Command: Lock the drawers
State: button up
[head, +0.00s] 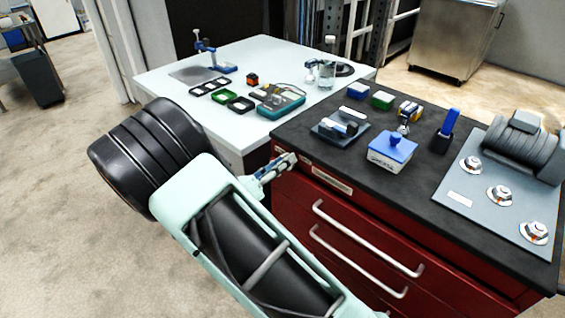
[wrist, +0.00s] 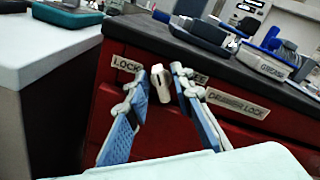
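The red drawer cabinet (head: 340,207) has a dark top and two pale bar handles (head: 367,240) on its front. In the wrist view, a pale lock knob (wrist: 161,84) sits on the cabinet's upper front, between a "LOCK" label (wrist: 126,64) on the left and a partly hidden label ending in "EE" on the right. A "DRAWER LOCK" plate (wrist: 237,103) is further right. My gripper (wrist: 157,76) is open, with one finger on each side of the knob. Contact cannot be told. In the head view my gripper (head: 284,164) is at the cabinet's upper left corner, hiding the knob.
A white table (head: 225,133) with trays and tools adjoins the cabinet on the left. On the cabinet top are a blue-lidded box (head: 391,151), small blocks and a grey roller machine (head: 488,195). Open floor (head: 60,210) lies at the left.

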grip_shut()
jog(key=shift+r+p, duration=0.15)
jog(key=shift+p, duration=0.3)
jog(key=shift+w+f+n+p, duration=0.1)
jog(key=shift+f+n+p, duration=0.1)
jog(key=shift+n+p, duration=2.35)
jog(key=shift+f+n+p, duration=0.15)
jog(key=shift+n+p, duration=2.2)
jog(key=shift+n, duration=0.4)
